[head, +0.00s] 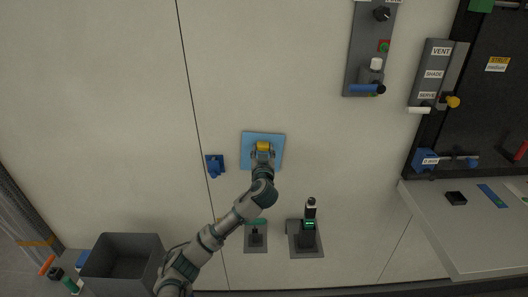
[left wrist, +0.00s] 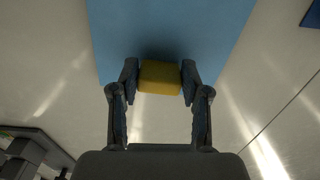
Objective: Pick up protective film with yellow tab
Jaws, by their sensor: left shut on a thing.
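The protective film is a flat light-blue square (head: 273,138) on the pale wall in the middle of the head view; it also fills the top of the left wrist view (left wrist: 215,28). Its yellow tab (head: 263,146) sticks out from its face and shows between the fingers in the left wrist view (left wrist: 159,77). My left gripper (head: 262,152) is at the film, with one finger on each side of the tab, shut on it. The fingers hide the tab's sides. My right gripper is in neither view.
A small blue wall fitting (head: 214,166) is left of the film. Below are a dark device (head: 306,240) and a small plate with a green part (head: 256,240). A grey bin (head: 122,262) stands at lower left, a grey shelf (head: 460,235) at right. Control panels hang at upper right.

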